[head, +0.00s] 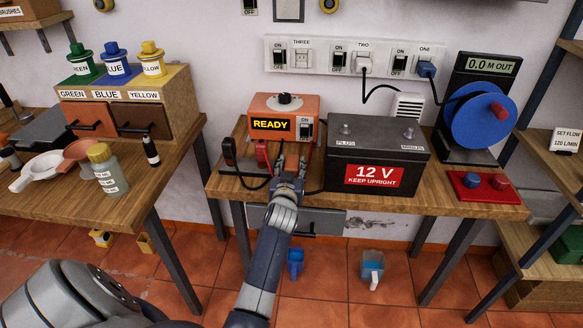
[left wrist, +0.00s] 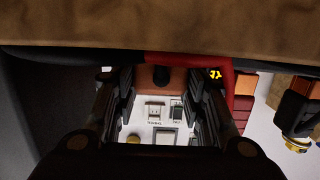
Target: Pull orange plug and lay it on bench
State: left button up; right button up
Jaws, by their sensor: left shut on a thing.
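My left gripper (head: 291,166) is low over the bench (head: 460,203), in front of the orange charger (head: 262,103) and left of the battery. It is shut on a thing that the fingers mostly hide. An orange piece with a dark middle, which looks like the orange plug (left wrist: 145,77), shows between the fingers in the left wrist view. I cannot tell whether it touches the bench. Socket THREE (head: 302,57) on the white power strip (head: 320,69) has no plug in it. My right gripper is not in view.
The 12 V battery (head: 380,140) stands close to the right of the gripper. A red clamp (head: 262,154) and a black clamp (head: 229,153) stand to its left. A white plug (head: 363,64) and a blue plug (head: 427,68) sit in sockets TWO and ONE.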

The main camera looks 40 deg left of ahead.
pick_arm(q)
jog(key=shift+f+b, duration=0.4)
jog(key=shift+f, duration=0.15)
jog(key=o, duration=1.3)
jog(key=shift+c, duration=0.2)
jog(key=shift+r, duration=0.1)
notch_tip(320, 180, up, 10)
jog(key=shift+f, duration=0.1)
